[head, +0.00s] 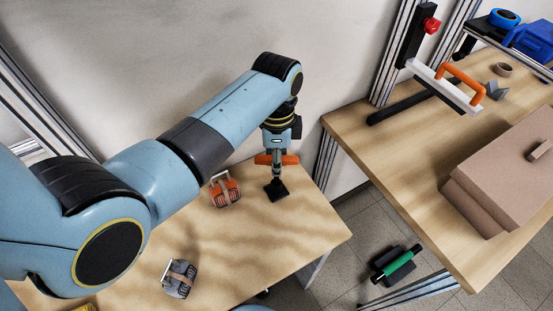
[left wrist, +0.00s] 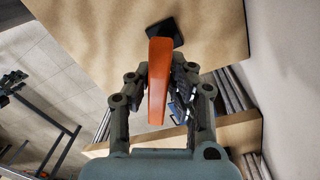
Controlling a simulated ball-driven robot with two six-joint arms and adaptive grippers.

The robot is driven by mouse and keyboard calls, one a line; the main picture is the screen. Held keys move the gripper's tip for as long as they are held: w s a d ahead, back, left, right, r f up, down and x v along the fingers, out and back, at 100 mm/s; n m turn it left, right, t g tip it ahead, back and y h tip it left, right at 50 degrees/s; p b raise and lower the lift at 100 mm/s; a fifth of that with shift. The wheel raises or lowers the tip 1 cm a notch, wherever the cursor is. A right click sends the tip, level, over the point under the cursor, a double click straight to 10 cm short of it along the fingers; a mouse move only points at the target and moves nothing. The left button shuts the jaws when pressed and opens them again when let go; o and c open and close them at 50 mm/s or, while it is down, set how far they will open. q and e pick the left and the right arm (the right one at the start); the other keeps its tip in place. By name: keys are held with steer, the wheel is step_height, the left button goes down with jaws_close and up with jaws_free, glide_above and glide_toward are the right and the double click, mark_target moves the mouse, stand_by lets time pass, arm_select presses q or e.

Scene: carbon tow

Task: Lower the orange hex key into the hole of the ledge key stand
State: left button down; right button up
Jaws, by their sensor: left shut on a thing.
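The orange hex key (head: 290,159) is between the fingers of my left gripper (head: 277,163), above the wooden table. In the left wrist view, the orange hex key (left wrist: 159,80) lies along the gap between the fingers of my left gripper (left wrist: 160,88). The small black ledge key stand (head: 276,189) is directly below the gripper in the head view. It shows just past the key's far end in the left wrist view (left wrist: 166,32). The stand's hole is not visible, and I cannot tell whether the key's tip touches it. My right gripper is not in view.
An orange ratchet strap (head: 225,190) lies left of the stand, and a grey one (head: 179,278) lies nearer. The wall is close behind. A second table (head: 400,165) at right holds a brown box (head: 505,175) and an orange-handled bar (head: 445,86).

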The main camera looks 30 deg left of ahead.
arm_select(q)
steer(key=shift+f, duration=0.45)
steer(key=c, duration=1.2)
jaws_free()
steer(key=shift+o, duration=0.2)
step_height(320, 180, up, 12)
steer(key=shift+w+a, duration=0.25)
steer(key=shift+w, duration=0.1)
steer(key=shift+f, duration=0.1)
